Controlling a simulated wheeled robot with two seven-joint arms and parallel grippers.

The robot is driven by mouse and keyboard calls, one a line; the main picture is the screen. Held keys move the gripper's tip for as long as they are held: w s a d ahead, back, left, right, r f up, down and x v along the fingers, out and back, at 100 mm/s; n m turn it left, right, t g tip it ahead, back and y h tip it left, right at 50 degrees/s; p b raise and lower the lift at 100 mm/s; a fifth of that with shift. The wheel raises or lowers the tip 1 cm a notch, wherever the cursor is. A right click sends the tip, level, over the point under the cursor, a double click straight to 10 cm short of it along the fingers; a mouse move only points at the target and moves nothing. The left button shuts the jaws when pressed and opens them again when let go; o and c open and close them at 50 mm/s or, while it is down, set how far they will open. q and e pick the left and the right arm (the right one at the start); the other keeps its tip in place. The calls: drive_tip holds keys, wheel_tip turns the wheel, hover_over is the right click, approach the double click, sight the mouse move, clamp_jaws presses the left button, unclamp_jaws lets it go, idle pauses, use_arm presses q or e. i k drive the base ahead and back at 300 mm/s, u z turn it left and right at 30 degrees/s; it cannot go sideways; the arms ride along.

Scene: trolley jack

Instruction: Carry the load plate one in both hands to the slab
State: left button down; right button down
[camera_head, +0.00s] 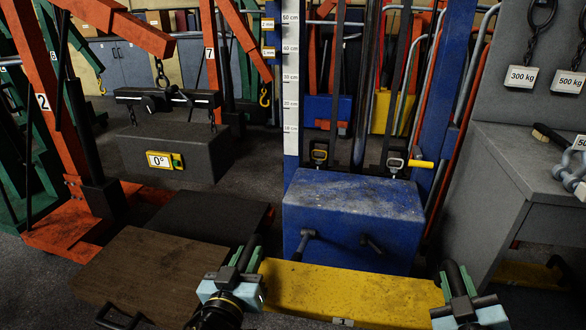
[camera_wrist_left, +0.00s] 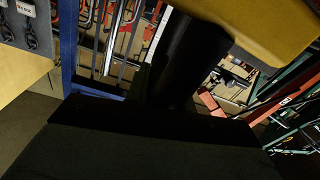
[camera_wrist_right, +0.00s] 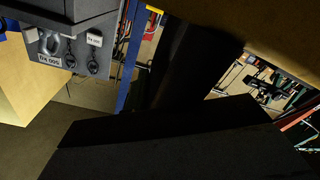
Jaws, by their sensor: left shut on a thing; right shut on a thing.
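The load plate one is the yellow plate (camera_head: 345,290) with a "1" label on its front face, low in the head view. My left gripper (camera_head: 238,278) is at its left end, shut on its dark handle. My right gripper (camera_head: 462,290) is at its right end, shut on the handle there. The plate looks roughly level. In the left wrist view its yellow side (camera_wrist_left: 265,25) fills the upper right. Which surface is the slab I cannot tell for sure; a brown flat block (camera_head: 150,272) lies left of the plate.
A blue block (camera_head: 350,215) with two handles stands just behind the plate, by a height scale (camera_head: 291,90). A grey block (camera_head: 170,150) marked 0° hangs from a red crane (camera_head: 45,100). A grey bench (camera_head: 500,180) stands at right.

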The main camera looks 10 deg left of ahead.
sight(146, 271)
drive_tip(key=k, duration=0.65)
drive_tip(key=u, duration=2.95)
drive_tip(key=i, duration=1.75)
